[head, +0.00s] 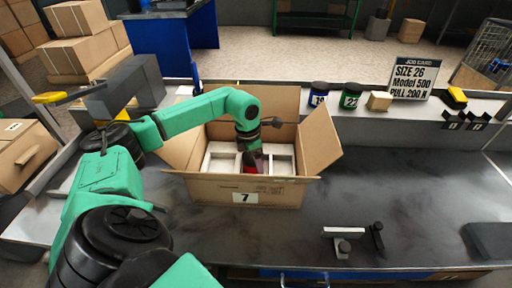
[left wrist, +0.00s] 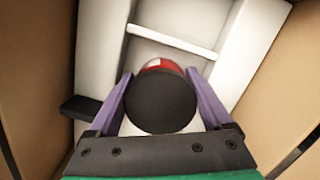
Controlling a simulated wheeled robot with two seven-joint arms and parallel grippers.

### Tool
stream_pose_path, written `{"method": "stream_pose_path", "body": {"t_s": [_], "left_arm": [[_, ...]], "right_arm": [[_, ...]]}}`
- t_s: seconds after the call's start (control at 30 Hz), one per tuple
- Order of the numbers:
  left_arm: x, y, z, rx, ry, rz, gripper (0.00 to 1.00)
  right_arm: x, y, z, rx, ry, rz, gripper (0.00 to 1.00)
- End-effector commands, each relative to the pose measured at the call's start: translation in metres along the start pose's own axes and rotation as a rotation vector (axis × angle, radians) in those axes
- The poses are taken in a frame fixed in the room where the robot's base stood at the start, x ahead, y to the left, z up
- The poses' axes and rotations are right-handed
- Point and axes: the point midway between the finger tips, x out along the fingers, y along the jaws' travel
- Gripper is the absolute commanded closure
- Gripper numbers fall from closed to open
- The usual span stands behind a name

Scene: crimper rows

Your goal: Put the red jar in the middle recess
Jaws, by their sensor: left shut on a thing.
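The red jar (head: 254,166) is inside the open cardboard box (head: 205,188), over or in the middle recess of the white insert (head: 283,168). In the left wrist view the jar shows its black lid (left wrist: 160,102) and a red and white side (left wrist: 160,65). My left gripper (left wrist: 160,108) has its two purple fingers shut on the jar, one on each side. In the head view my left forearm bends down into the box and hides part of the jar. I cannot tell whether the jar touches the recess floor. My right gripper is not in view.
The box flaps stand spread open, with a "7" label (head: 245,198) in front. Behind it are a blue jar (head: 319,95), a green jar (head: 350,97), a small tan block (head: 380,101) and a job card (head: 413,80). A metal bracket (head: 343,238) lies front right. The right bench is mostly clear.

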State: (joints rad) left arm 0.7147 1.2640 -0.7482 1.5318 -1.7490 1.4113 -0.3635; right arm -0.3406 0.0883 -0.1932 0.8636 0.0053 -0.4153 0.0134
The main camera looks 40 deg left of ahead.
Motion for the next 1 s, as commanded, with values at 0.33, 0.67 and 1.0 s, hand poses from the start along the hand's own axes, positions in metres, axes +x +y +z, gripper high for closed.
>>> {"method": "stream_pose_path", "body": {"t_s": [0.33, 0.67, 1.0], "left_arm": [[0.0, 0.0, 0.0, 0.0, 0.0, 0.0, 0.0], [-0.067, 0.001, 0.001, 0.0, -0.004, 0.004, 0.0], [-0.121, 0.0, 0.001, 0.001, 0.0, 0.0, 0.0]], "right_arm": [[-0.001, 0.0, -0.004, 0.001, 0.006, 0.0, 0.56], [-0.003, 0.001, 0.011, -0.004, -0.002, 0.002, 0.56], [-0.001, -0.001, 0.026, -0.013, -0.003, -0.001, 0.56]]}}
